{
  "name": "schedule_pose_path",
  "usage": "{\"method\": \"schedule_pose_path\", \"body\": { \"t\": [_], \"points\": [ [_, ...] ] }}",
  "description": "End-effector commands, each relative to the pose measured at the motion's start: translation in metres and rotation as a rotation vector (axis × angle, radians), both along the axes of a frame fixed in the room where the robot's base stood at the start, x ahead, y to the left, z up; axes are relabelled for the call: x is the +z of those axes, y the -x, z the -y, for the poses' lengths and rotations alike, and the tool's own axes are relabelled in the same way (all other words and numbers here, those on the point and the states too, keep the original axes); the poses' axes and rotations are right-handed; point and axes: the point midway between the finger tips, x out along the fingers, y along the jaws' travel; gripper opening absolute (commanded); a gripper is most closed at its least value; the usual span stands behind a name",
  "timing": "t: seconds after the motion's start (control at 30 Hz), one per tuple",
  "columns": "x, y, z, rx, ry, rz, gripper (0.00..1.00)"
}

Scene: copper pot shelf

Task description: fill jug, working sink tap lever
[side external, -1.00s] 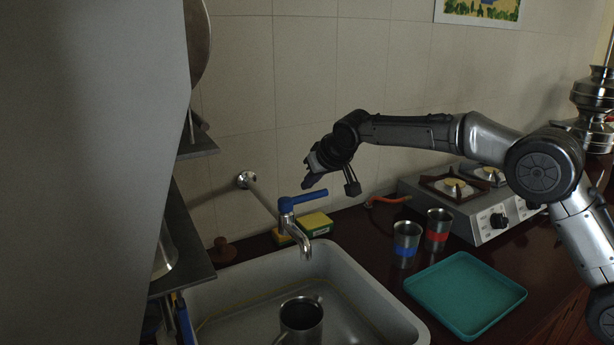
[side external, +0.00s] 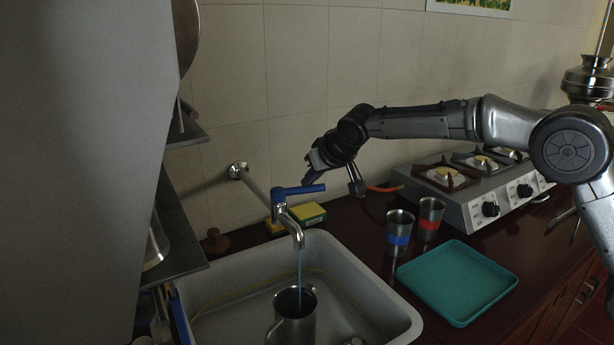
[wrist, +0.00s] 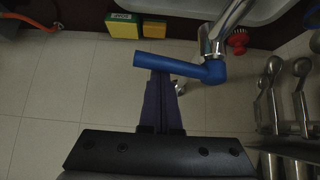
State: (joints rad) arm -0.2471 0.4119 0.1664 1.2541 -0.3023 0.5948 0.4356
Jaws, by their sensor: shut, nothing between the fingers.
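The tap (side external: 291,226) has a blue lever (side external: 299,190) that points right, toward my gripper. A thin stream of water (side external: 300,268) runs from the spout into the metal jug (side external: 295,318), which stands in the sink below. My gripper (side external: 306,185) is shut and empty, with its fingertips at the free end of the lever. In the wrist view, the shut fingers (wrist: 161,78) reach the edge of the blue lever (wrist: 180,66); they appear to touch it. The water level inside the jug cannot be made out.
The grey sink (side external: 395,300) surrounds the jug. Two metal cups, one with a blue band (side external: 398,240) and one with a red band (side external: 429,224), stand by a teal tray (side external: 457,283). A stove (side external: 470,190) is behind. A shelf (side external: 180,225) is at left.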

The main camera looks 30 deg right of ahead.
Motion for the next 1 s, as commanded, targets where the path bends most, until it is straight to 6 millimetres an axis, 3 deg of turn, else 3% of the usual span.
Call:
{"method": "schedule_pose_path", "body": {
  "t": [0.47,0.83,1.0],
  "points": [
    [-0.002,-0.001,0.0,0.0,0.001,-0.006,0.0],
    [0.007,-0.038,0.012,-0.001,0.0,-0.001,0.0],
    [0.03,-0.017,0.005,0.001,-0.001,0.002,0.0]
  ]
}}
